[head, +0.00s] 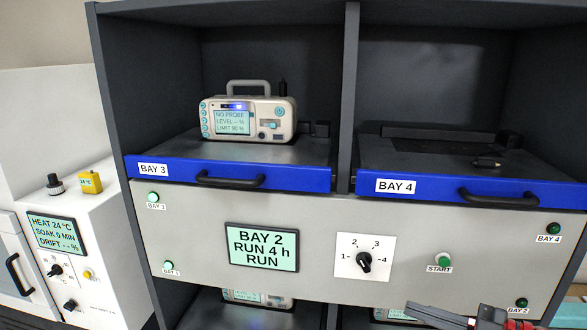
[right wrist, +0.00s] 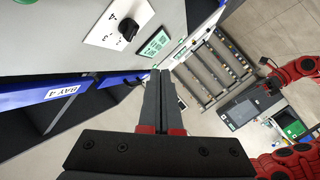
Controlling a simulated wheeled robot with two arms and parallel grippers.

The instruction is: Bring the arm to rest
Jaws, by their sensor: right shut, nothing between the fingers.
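My right gripper (head: 412,307) is at the lower right of the head view, in front of the bottom edge of the grey control panel (head: 205,250). In the right wrist view its two dark fingers (right wrist: 160,76) are together and hold nothing.
A monitor (head: 245,120) stands on the blue-fronted bay 3 drawer. The bay 4 drawer (head: 450,187) bears no monitor. The panel has a screen (head: 262,247), a dial (head: 364,262) and a start button (head: 443,261). A white oven-like unit (head: 100,250) stands left.

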